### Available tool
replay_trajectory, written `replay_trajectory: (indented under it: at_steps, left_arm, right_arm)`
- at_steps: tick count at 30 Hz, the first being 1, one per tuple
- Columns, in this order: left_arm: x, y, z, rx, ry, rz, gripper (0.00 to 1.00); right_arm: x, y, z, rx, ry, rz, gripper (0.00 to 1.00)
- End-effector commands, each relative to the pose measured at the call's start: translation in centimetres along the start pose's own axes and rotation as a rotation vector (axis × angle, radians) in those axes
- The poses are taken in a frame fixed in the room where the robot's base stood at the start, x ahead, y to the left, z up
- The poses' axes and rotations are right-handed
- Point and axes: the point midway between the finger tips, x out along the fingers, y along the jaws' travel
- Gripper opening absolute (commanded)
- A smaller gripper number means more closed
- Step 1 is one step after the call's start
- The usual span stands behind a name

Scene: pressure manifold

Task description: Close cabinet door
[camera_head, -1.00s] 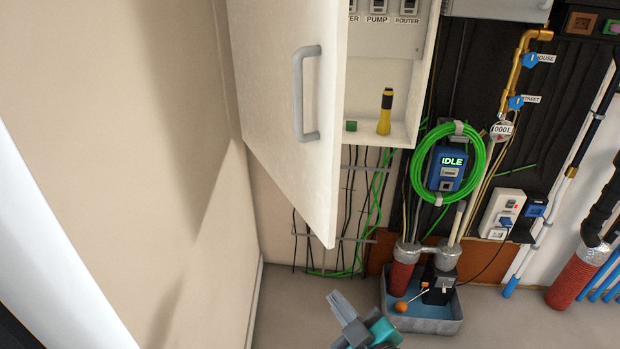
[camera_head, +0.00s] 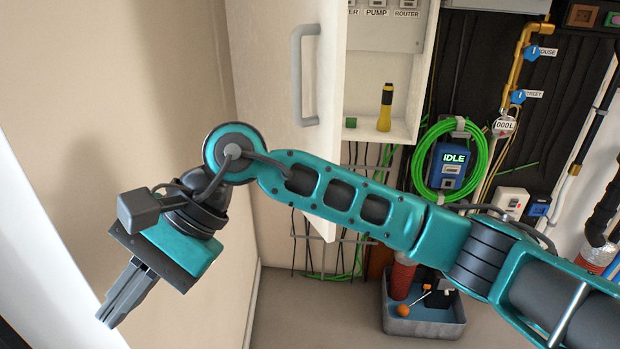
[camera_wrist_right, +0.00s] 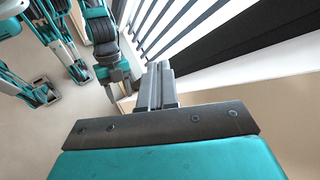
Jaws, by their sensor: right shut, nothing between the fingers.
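The white cabinet door (camera_head: 262,70) stands open in the head view, swung out to the left of the white cabinet (camera_head: 400,128). Its grey bar handle (camera_head: 297,80) is on the face toward me. My right arm crosses in front of the door's lower part and hides much of it. My right gripper (camera_head: 106,317) is shut and empty, left of the door and apart from it. Its closed fingers also show in the right wrist view (camera_wrist_right: 158,72). A teal arm end, apparently my left gripper (camera_wrist_right: 122,85), shows small in the right wrist view; its jaws are unclear.
A yellow-black flashlight (camera_head: 385,108) and a green block (camera_head: 351,122) are on the cabinet's bottom shelf. A green hose coil (camera_head: 420,160) hangs to the right. A grey-blue tub (camera_head: 425,327) stands on the floor. A beige wall (camera_head: 110,90) bounds the left side.

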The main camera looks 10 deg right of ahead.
Motion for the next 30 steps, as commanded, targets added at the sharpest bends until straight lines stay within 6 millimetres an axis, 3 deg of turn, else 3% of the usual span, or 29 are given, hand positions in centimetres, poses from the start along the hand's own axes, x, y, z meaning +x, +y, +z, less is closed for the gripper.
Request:
replay_trajectory:
  at_steps: [5,9,12,16,19,23,30]
  left_arm:
    - [0.6,0.1,0.8,-0.001,0.000,0.001,0.51]
    - [0.9,0.1,1.3,-0.001,-0.001,0.002,0.51]
    - [1.0,0.1,1.5,-0.001,-0.001,0.002,0.51]
    - [1.1,0.1,1.6,-0.001,-0.001,0.002,0.51]
    - [1.1,0.1,1.7,-0.001,-0.001,0.003,0.51]
    - [1.1,0.1,1.7,-0.001,-0.001,0.003,0.51]
    - [1.2,0.2,1.7,-0.002,-0.001,0.003,0.51]
  right_arm:
    - [-4.4,1.8,-6.0,-0.347,0.428,0.384,0.00]
    - [-11.1,1.9,-9.3,-0.510,0.719,0.703,0.00]
    - [-15.9,1.5,-10.1,-0.559,0.874,0.894,0.00]
    - [-20.1,1.0,-10.0,-0.571,0.994,1.055,0.00]
    - [-21.5,0.8,-9.9,-0.570,1.031,1.109,0.00]
    - [-21.8,1.2,-10.6,-0.567,1.037,1.121,0.00]
    - [-21.2,3.3,-14.6,-0.566,1.031,1.117,0.00]
